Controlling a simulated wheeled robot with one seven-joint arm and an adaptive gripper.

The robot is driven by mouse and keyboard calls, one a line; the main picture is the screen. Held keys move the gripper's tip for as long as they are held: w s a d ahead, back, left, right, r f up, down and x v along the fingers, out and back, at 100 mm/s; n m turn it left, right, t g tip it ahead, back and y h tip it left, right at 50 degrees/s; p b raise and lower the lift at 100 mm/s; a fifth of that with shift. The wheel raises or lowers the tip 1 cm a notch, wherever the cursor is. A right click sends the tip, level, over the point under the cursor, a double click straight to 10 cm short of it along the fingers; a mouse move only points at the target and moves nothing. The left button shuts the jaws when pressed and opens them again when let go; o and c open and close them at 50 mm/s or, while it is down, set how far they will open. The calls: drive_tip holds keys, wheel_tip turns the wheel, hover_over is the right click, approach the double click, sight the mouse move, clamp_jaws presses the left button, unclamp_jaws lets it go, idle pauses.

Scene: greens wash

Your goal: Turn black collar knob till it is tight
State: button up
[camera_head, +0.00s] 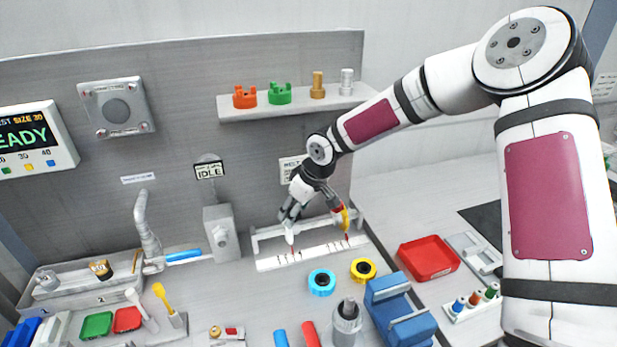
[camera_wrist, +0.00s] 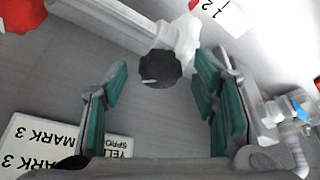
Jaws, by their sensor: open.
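The black collar knob (camera_wrist: 160,68) shows in the wrist view as a dark, faceted disc with a small pale mark, against a white fitting at the end of a pale bar (camera_wrist: 105,20). My gripper (camera_wrist: 161,88) is open, its green-padded fingers to the left and right of the knob with gaps on both sides. I see no contact. In the head view my gripper (camera_head: 294,212) is at the back wall above the pale rail fixture (camera_head: 270,263). The knob cannot be made out there.
White cards marked MARK 3 (camera_wrist: 30,145) lie at the wrist view's lower left. In the head view a shelf (camera_head: 235,112) with several fittings hangs above my gripper. Blue (camera_head: 322,282) and yellow (camera_head: 363,269) rings, a grey cylinder (camera_head: 347,325) and a blue block (camera_head: 400,318) stand in front.

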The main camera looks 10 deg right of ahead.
drive_tip(key=shift+s+a+m+t+h, duration=0.15)
drive_tip(key=shift+m+t+h, duration=0.2)
drive_tip(key=shift+m, duration=0.85)
drive_tip(key=shift+r, duration=0.35)
drive_tip(key=p+v, duration=0.1)
drive_tip(key=v, duration=1.2)
drive_tip(key=shift+s, duration=0.1)
